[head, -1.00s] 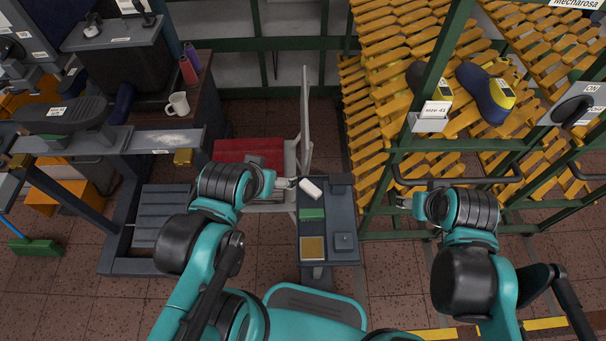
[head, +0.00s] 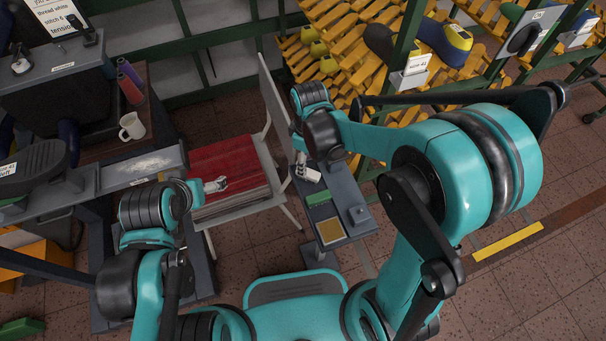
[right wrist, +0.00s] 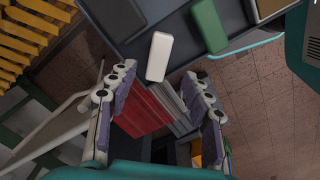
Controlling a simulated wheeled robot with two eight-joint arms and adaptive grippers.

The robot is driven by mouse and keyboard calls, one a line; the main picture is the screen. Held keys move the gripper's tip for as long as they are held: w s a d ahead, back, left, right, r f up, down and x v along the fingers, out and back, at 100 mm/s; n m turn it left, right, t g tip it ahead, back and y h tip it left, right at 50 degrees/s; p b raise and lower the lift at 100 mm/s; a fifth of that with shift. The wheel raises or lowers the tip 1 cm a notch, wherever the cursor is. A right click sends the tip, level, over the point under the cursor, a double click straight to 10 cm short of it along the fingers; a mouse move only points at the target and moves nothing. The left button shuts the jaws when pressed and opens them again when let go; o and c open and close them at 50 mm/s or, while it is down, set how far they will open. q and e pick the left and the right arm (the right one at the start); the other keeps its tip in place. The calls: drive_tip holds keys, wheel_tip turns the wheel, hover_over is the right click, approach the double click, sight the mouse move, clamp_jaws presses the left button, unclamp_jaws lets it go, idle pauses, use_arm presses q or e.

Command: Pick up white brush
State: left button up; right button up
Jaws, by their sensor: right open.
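The white brush (head: 313,176) lies on the dark tray stand (head: 345,187), near its far left edge. In the right wrist view the white brush (right wrist: 159,57) is a plain white block, just beyond my fingertips and apart from them. My right gripper (head: 302,163) is over the far end of the stand, close to the brush and partly hidden by my arm. In the wrist view its fingers (right wrist: 161,75) are spread wide with nothing between them. My left gripper (head: 216,185) is over the red-topped chair, away from the brush; its jaw gap is too small to read.
A green block (head: 318,197), a yellow pad (head: 330,231) and a grey box (head: 358,214) share the stand. A thin upright panel (head: 272,100) stands to its left, beside the red chair (head: 235,165). The yellow shoe rack (head: 335,40) is behind.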

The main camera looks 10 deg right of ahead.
sight(308, 172)
wheel_tip(308, 172, down, 8)
drive_tip(key=b, duration=0.3)
drive_tip(key=shift+w+d+r+b, duration=0.1)
drive_tip(key=shift+w+r+b, duration=0.1)
drive_tip(key=shift+b, duration=0.1)
drive_tip(key=shift+s+r, duration=0.1)
drive_tip(key=shift+r, duration=0.05)
drive_tip(key=shift+c, duration=0.6)
clamp_jaws()
